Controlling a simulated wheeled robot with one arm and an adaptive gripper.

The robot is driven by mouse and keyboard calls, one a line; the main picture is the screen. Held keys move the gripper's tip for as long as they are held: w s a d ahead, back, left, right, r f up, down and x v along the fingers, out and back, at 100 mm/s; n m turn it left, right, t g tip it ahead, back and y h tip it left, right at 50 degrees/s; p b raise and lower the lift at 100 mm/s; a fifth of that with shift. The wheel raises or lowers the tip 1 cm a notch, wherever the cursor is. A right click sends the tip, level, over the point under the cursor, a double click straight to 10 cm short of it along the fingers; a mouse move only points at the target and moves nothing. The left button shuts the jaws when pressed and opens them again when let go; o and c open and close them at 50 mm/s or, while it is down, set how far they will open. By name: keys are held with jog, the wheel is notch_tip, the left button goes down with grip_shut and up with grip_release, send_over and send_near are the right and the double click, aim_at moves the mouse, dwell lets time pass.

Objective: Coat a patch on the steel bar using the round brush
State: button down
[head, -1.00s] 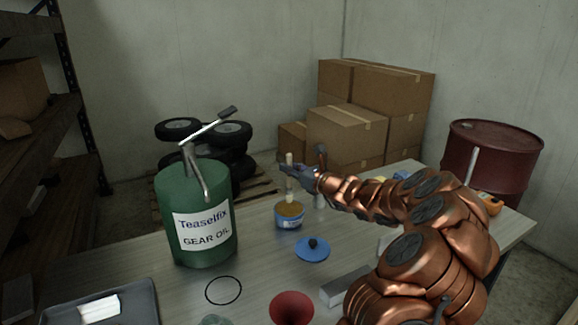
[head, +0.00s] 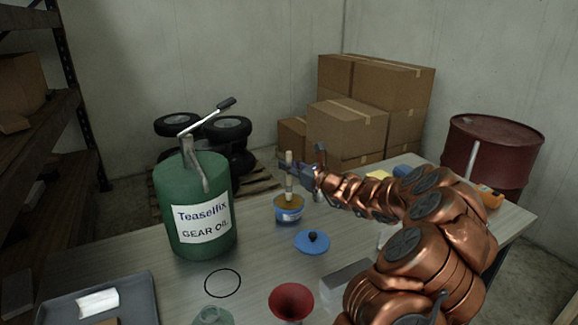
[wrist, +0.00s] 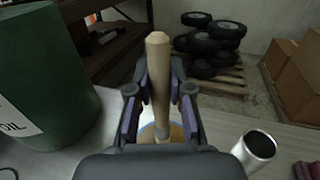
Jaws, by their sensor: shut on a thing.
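My gripper (head: 301,175) is shut on the round brush (head: 289,162), holding its pale wooden handle upright. In the wrist view the handle (wrist: 158,75) stands between the fingers (wrist: 160,92). The brush is over the open blue tin (head: 289,216) with amber contents. Its lower end reaches the tin's mouth; the bristles are hidden, so I cannot tell how deep they are. The tin (wrist: 148,134) is mostly hidden by my gripper in the wrist view. A grey rectangular bar (head: 343,281), likely the steel bar, lies near the front, partly behind my arm.
A green gear oil drum (head: 190,235) with a pump stands left of the tin. A blue lid (head: 312,242), a red funnel (head: 291,301), a black ring (head: 222,284) and a grey tray (head: 65,308) are on the table. A metal cup (wrist: 257,147) stands close right of my gripper.

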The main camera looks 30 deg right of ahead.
aim_at(289, 151)
jog(key=shift+f, duration=0.5)
dwell(1.0)
jog(key=shift+r, duration=0.1)
jog(key=shift+r+p, duration=2.45)
jog(key=shift+r, duration=1)
